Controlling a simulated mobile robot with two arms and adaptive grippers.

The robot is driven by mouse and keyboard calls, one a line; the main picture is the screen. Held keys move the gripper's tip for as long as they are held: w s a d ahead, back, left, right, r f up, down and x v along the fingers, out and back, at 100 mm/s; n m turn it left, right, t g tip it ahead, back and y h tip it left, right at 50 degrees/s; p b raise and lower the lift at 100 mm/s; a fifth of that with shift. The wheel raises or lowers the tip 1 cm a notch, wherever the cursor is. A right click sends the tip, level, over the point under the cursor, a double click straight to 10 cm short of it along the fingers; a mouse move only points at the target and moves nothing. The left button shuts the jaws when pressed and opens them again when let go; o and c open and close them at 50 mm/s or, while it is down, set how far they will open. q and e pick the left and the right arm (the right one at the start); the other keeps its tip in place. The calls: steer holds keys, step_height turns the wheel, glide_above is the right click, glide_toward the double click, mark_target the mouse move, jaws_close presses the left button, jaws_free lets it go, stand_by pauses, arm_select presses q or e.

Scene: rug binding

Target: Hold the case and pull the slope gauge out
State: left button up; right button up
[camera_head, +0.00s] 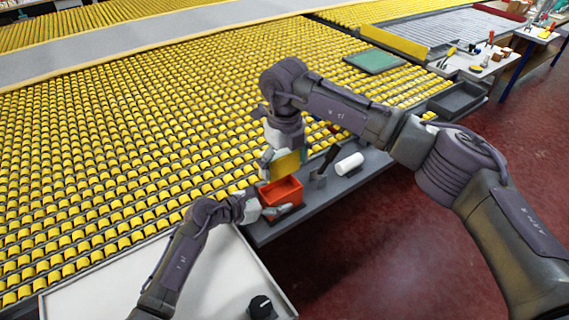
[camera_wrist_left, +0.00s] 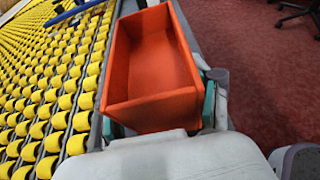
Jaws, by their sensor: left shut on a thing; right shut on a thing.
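The orange open-topped case (camera_head: 284,192) sits at the edge of the grey ledge beside the yellow rollers. My left gripper (camera_head: 277,211) is shut on the case, with a finger along its near side. In the left wrist view the case (camera_wrist_left: 150,60) lies between the fingers (camera_wrist_left: 158,118), and its visible interior looks empty. My right gripper (camera_head: 280,160) is shut on the yellow slope gauge (camera_head: 289,164) and holds it just above the case. Its fingers partly cover the gauge. In the head view I cannot tell the exact gap between gauge and case.
A white roll (camera_head: 349,164) and a dark-handled tool (camera_head: 327,162) lie on the ledge (camera_head: 330,190) to the right of the case. A white tray-like surface (camera_head: 215,270) is at lower left. Red floor (camera_head: 390,250) is open at the right.

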arm_select(q)
steer(key=o, duration=1.5)
steer(key=shift+f, duration=0.1)
steer(key=shift+c, duration=0.2)
steer(key=shift+a, duration=0.1)
steer(key=v, duration=1.1)
steer(key=shift+s+a+r, duration=0.2)
steer(key=shift+a, duration=0.1)
steer(key=shift+s, duration=0.1)
